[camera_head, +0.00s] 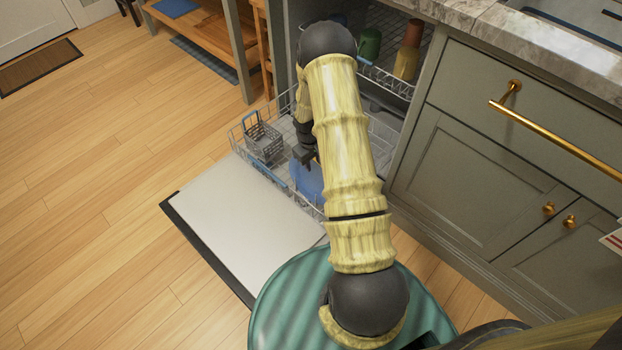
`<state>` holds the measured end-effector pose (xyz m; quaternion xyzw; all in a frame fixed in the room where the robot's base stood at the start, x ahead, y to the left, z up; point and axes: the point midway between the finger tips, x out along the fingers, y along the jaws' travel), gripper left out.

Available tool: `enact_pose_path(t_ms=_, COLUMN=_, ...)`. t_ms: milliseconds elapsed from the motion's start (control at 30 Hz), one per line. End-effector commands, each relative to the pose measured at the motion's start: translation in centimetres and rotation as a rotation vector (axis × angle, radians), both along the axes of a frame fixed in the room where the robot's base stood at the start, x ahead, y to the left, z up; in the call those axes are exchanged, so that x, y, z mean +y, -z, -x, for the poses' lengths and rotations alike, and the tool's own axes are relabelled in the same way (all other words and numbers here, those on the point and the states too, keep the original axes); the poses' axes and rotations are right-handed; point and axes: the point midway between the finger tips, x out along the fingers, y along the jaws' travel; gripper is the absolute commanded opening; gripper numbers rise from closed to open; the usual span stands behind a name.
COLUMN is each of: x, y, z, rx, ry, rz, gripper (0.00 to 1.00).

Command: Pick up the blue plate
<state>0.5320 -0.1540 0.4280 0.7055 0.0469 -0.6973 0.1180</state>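A blue plate (307,182) is in the pulled-out lower rack (240,130) of the dishwasher. My arm crosses in front of it and hides its right part. My gripper (304,160) is dark and hangs at the plate's upper edge. It overlaps the plate in this view. I cannot tell whether its fingers touch or hold the plate, because they are small and partly hidden by my arm.
The open dishwasher door (245,215) lies flat in front. A grey cutlery basket (263,138) stands in the rack's left part. The upper rack holds a green cup (370,43) and brownish cups (408,52). Cabinets (490,180) stand right; wooden floor (110,200) is clear left.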

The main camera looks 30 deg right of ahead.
Motion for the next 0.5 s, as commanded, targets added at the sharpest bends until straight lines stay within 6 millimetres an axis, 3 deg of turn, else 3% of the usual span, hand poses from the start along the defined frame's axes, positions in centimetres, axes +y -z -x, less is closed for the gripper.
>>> enact_pose_path(t_ms=33, x=0.0, y=-0.01, z=-0.01, rx=0.0, ry=0.0, rz=0.0, gripper=0.29)
enact_pose_path(t_ms=200, x=0.0, y=-0.01, z=0.0, rx=0.0, ry=0.0, rz=0.0, gripper=0.0)
enact_pose_path(t_ms=500, x=0.02, y=0.0, z=0.0, rx=0.0, ry=0.001, rz=0.0, gripper=0.0)
